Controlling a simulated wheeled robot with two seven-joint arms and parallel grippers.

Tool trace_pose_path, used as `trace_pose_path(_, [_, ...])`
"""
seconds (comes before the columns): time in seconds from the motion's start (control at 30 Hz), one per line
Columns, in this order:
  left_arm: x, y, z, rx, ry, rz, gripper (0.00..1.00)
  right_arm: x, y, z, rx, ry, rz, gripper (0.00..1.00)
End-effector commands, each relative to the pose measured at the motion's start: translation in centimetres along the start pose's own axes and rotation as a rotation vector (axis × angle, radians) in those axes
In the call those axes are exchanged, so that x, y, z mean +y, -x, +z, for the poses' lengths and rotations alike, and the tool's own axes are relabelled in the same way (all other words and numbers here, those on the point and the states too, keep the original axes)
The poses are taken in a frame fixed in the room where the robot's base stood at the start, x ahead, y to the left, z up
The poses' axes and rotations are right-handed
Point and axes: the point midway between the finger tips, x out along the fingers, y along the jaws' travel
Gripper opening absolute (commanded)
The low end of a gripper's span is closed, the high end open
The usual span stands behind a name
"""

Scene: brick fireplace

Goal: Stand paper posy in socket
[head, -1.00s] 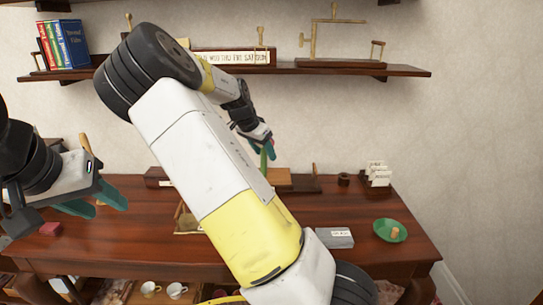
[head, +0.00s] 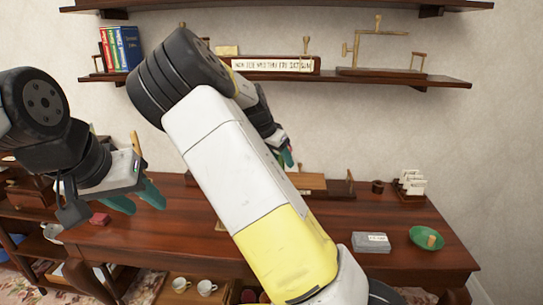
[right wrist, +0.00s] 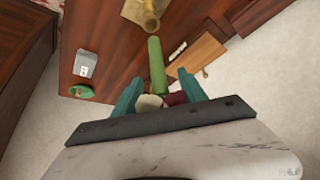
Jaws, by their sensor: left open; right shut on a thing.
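The paper posy has a thick green stem (right wrist: 157,65) and pale and dark red parts at its top. My right gripper (right wrist: 158,93) is shut on it, the stem pointing away from the palm. A tan, tube-like piece, seemingly the socket (right wrist: 151,16), stands on a tan base beyond the stem's far end; the gap between them cannot be judged. In the head view my right gripper (head: 286,157) is over the back of the desk, and my right arm hides most of the socket area. My left gripper (head: 136,198) is open and empty at the left.
A wooden block (head: 307,181) lies behind my right arm. A wall shelf (head: 360,77) hangs above.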

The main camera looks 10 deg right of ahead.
Motion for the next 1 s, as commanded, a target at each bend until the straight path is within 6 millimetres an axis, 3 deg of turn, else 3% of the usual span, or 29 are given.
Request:
trace_pose_path(0.5, [0.0, 0.0, 0.0, 0.0, 0.0, 0.0, 0.43, 0.1, -3.8, 2.1, 0.0, -0.001, 0.001, 0.1])
trace_pose_path(1.0, [0.0, 0.0, 0.0, 0.0, 0.0, 0.0, 0.43, 0.1, -4.1, 2.4, 0.0, -0.001, 0.001, 0.1])
